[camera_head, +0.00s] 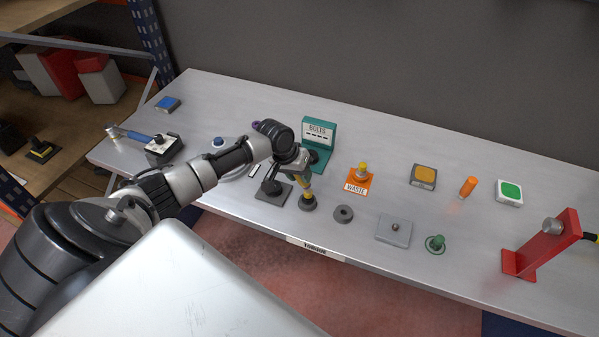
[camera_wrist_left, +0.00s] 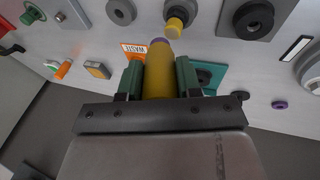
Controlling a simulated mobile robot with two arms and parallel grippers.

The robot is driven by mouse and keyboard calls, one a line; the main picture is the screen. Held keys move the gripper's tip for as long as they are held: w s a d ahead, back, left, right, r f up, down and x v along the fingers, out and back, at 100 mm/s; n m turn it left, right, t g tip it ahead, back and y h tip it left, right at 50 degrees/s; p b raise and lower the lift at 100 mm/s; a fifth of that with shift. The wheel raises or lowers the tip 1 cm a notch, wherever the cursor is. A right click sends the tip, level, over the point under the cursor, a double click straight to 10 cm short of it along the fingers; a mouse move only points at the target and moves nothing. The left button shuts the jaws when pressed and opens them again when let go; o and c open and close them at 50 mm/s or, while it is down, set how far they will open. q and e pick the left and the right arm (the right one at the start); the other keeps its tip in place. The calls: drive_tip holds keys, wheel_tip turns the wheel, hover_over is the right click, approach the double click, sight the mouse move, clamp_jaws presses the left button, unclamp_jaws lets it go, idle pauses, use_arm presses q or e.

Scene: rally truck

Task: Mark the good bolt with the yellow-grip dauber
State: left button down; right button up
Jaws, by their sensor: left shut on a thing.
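My left gripper (camera_head: 301,174) is shut on the yellow-grip dauber (camera_wrist_left: 159,72), held between its green fingers. The dauber's tip end looks purple in the left wrist view. Just beyond the tip, a small yellow thing on a dark round base (camera_wrist_left: 175,24) stands on the table; it also shows below the gripper in the head view (camera_head: 307,203). A grey plate with a bolt-like stud (camera_head: 394,229) lies to the right, apart from the gripper. I cannot tell which bolt is the good one. My right gripper is not in view.
A black square plate with a ring (camera_head: 272,195), a grey ring (camera_head: 343,214) and a green knob (camera_head: 436,244) stand near the front edge. An orange WASTE mat (camera_head: 357,188), a teal sign stand (camera_head: 328,144) and a red stand (camera_head: 541,246) are around.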

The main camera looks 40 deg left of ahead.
use_arm(q)
drive_tip(key=shift+r, duration=0.9)
drive_tip(key=shift+r, duration=1.55)
